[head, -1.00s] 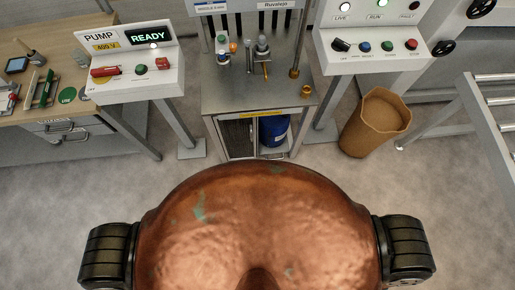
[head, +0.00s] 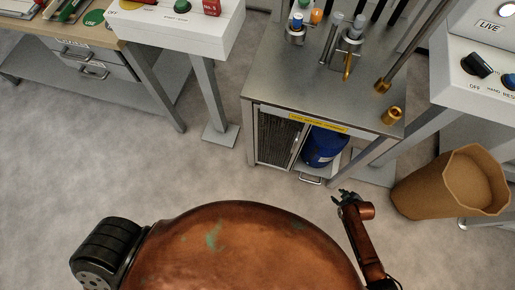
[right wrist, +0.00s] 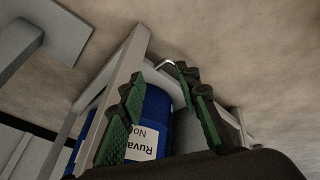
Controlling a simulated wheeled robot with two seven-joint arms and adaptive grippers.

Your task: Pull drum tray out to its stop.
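The blue drum (head: 322,150) stands in the right bay of the steel bench, low down on the drum tray (head: 308,172). The tray's pale handle (head: 310,181) sticks out at its front, close to the bench. My right gripper (head: 345,194) is just right of the handle and apart from it in the head view. In the right wrist view, the gripper (right wrist: 159,74) has its green-padded fingers spread, with the handle (right wrist: 166,64) near the fingertips. The labelled drum (right wrist: 155,125) shows between and behind the fingers. My left gripper is not in view.
The steel bench (head: 300,85) stands above the tray, with a mesh door (head: 278,140) left of the drum. A grey post foot (head: 220,135) is at left. Floor in front of the tray is clear.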

